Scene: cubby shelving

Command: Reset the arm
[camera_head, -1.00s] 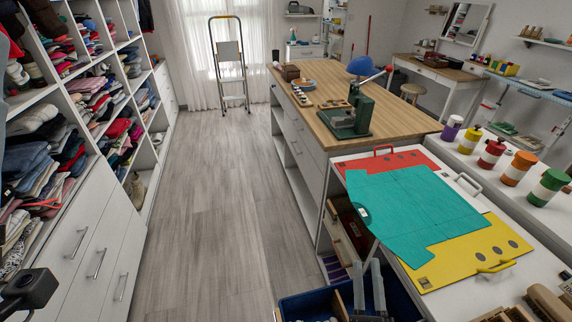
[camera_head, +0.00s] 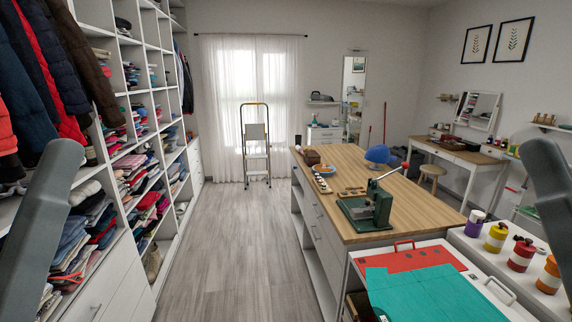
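My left arm's grey link (camera_head: 38,232) rises along the left edge of the head view. My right arm's grey link (camera_head: 552,195) stands along the right edge. Neither gripper's fingers show in this view, so I cannot see whether they hold anything. The arms stand apart from the shelving and the table in the picture.
Cubby shelving (camera_head: 128,42) with folded clothes and hanging jackets lines the left side. A wooden-topped island (camera_head: 345,165) carries a green press (camera_head: 368,212). A teal sheet (camera_head: 420,293) lies in front. The grey floor aisle (camera_head: 235,240) is clear up to the stepladder (camera_head: 256,145).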

